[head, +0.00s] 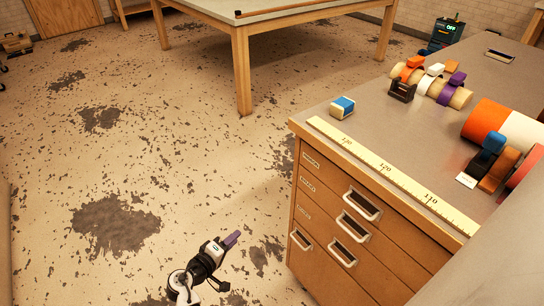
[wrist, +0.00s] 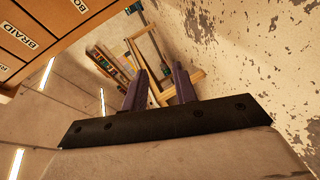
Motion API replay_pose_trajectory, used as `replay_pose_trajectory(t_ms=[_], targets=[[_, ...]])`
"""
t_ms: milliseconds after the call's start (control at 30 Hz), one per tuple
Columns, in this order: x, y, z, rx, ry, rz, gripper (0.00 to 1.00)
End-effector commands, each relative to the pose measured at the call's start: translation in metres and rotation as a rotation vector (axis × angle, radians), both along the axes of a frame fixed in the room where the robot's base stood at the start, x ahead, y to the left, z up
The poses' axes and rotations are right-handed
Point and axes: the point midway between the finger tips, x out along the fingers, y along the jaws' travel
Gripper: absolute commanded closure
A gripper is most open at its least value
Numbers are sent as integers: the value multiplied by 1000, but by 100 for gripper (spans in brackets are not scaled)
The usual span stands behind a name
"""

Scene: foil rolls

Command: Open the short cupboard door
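A wooden cabinet (head: 318,225) stands at the right of the head view, with metal cup handles (head: 352,228) and small label plates on its front. I cannot tell which front is the short cupboard door. A wooden panel (head: 65,12), perhaps a door, shows at the far back left, cut off by the top edge. My gripper (head: 232,239) is low over the floor, left of the cabinet and apart from it. In the wrist view its two purple fingers (wrist: 160,72) stand apart with nothing held between them.
The cabinet's grey top carries a yellow ruler strip (head: 385,168), foil and tape rolls (head: 486,122) and a blue-and-white block (head: 343,106). A wooden table (head: 242,70) stands behind. The stained floor at left is clear.

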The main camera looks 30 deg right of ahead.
Motion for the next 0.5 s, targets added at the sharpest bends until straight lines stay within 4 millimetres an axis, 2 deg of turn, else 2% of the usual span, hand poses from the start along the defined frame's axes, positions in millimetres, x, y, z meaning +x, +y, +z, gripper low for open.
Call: replay_pose_trajectory(t_ms=[33,100,200,300,500], targets=[[-30,-18,-17,-32,69,-84,72],[-60,-33,-30,-72,136,-170,72],[-87,-45,-40,-106,194,-242,72],[-96,-53,-43,-120,213,-269,72],[-93,-83,-48,-120,211,-271,72]])
